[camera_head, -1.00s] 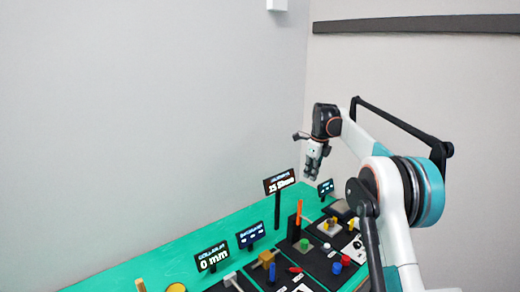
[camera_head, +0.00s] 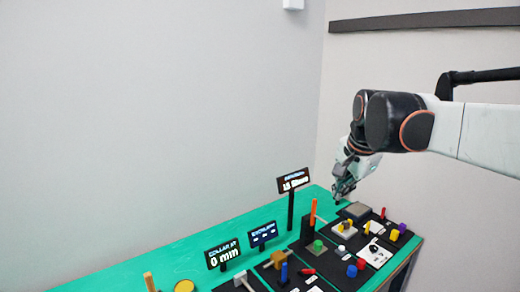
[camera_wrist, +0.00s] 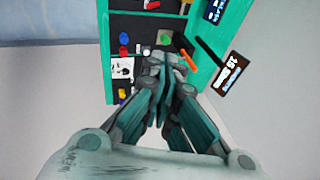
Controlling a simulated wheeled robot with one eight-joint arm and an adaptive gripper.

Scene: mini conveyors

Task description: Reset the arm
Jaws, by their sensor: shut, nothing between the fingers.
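My gripper (camera_head: 343,188) is shut and empty. In the head view it hangs above the far right end of the green table (camera_head: 150,262), close to the display signs. In the wrist view my gripper (camera_wrist: 160,62) points at the table from above, fingers together, with the table's black mats beyond it. My white arm with black joints reaches in from the right of the head view.
Signs stand along the table: a tall one (camera_head: 293,181), one reading 0 mm (camera_head: 222,254) and another (camera_head: 262,234). Black mats hold an orange stick (camera_head: 313,211), a green block (camera_head: 317,246) and several small coloured pieces. Grey walls stand behind.

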